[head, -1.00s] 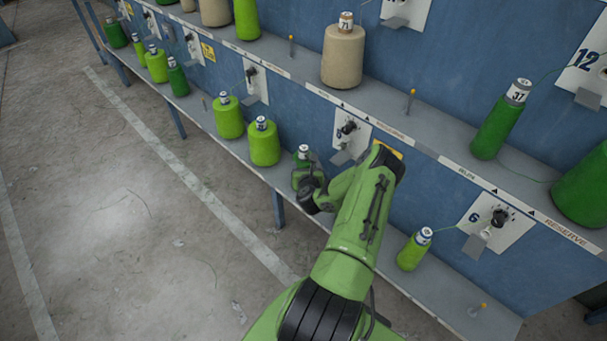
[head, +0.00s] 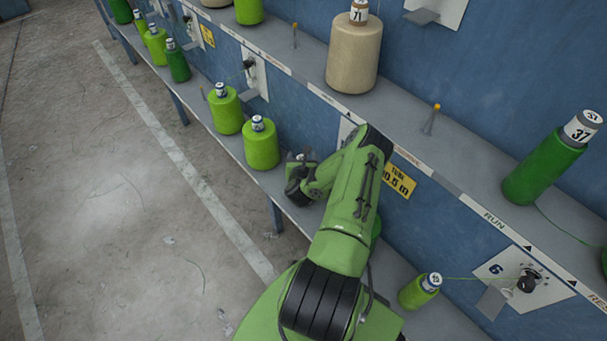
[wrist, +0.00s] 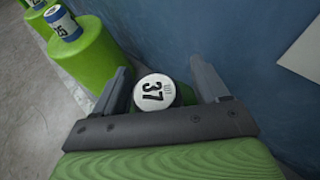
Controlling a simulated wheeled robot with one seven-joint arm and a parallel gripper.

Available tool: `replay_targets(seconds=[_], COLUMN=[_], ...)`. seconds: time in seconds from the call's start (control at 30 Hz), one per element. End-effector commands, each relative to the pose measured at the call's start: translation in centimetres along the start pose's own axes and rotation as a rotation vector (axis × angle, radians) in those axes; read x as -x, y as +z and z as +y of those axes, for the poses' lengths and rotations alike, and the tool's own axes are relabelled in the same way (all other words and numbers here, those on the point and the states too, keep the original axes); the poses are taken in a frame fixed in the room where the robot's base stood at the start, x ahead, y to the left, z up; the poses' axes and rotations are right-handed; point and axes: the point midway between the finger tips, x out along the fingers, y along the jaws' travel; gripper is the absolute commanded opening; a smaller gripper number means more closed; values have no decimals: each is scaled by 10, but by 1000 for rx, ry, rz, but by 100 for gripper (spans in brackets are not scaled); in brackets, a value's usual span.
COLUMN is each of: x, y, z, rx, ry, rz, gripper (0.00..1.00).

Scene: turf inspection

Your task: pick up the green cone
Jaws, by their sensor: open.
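The gripper is open, one finger on each side of the cap. I cannot tell whether either finger touches it. In the head view my gripper (head: 300,172) is low over the lower shelf, and my arm hides most of that cone. Another dark green cone marked 37 (head: 540,172) stands on the upper shelf at the right.
Light green cones (head: 261,148) stand on the lower shelf left of my gripper; one marked 25 (wrist: 85,55) is close to the left finger. A small green cone (head: 413,293) is right of my arm. A beige cone (head: 352,60) stands above. The blue wall panel (wrist: 240,40) is close behind.

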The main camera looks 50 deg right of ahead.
Motion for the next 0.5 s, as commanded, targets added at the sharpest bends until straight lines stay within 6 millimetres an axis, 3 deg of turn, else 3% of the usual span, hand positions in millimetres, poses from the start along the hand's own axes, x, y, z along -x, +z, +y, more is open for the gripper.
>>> replay_targets(seconds=[0.2,0.5], x=[1,0], y=[0,0], z=[0,0], rx=[0,0], ry=[0,0], rz=[1,1], gripper=[73,29])
